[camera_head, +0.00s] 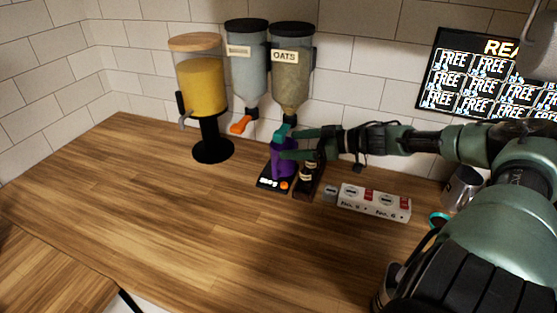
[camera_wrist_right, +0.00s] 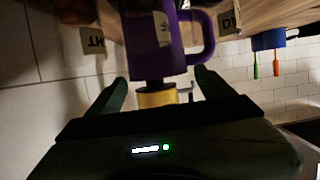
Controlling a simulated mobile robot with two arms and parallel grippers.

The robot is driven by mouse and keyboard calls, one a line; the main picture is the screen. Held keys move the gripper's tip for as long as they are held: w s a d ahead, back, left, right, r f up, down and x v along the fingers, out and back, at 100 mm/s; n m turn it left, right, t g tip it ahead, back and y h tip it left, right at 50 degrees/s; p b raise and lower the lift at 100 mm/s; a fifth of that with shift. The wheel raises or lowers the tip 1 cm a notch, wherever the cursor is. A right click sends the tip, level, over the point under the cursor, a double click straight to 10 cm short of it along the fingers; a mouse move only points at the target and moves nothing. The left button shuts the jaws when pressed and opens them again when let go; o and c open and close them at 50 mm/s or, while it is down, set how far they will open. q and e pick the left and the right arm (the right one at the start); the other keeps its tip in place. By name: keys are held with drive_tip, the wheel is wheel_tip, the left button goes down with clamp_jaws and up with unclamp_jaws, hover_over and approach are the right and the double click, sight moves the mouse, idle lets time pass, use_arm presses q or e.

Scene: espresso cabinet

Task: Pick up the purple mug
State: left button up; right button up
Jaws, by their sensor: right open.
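The purple mug (camera_head: 284,162) stands on a small black scale (camera_head: 268,183) below the oats dispenser in the head view. My right gripper (camera_head: 284,144) reaches in from the right at the mug, its fingers open and partly covering it. In the right wrist view, which looks upside down, the mug (camera_wrist_right: 155,40) is close in front of my right gripper (camera_wrist_right: 161,76), lined up between the two open fingertips. Its handle is on the right there. I cannot tell whether a finger touches it. My left gripper is not in view.
Small dark bottles (camera_head: 308,173) stand close right of the scale, then a white box (camera_head: 373,202) and a metal pitcher (camera_head: 462,188). The oats dispenser (camera_head: 291,75) hangs above; a yellow-filled dispenser (camera_head: 203,85) stands left. The left counter (camera_head: 120,210) is clear.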

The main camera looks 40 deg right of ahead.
sight(273, 145)
drive_tip(key=shift+w+a+f+b, duration=0.1)
drive_tip(key=shift+w+a+b, duration=0.25)
drive_tip(key=shift+b, duration=0.1)
drive_tip(key=shift+w+a, duration=0.1)
drive_tip(key=shift+w, duration=0.05)
drive_tip(key=shift+x, duration=0.95)
drive_tip(key=shift+w, duration=0.45)
drive_tip(key=shift+p+x, duration=0.5)
drive_tip(key=shift+x, duration=0.45)
drive_tip(key=shift+w+a+f, duration=0.15)
drive_tip(key=shift+w+f, duration=0.25)
drive_tip(key=shift+f, duration=0.1)
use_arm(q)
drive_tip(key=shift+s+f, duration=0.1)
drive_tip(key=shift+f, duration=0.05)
use_arm(e)
drive_tip(key=c, duration=1.5)
drive_tip(key=shift+r, duration=0.1)
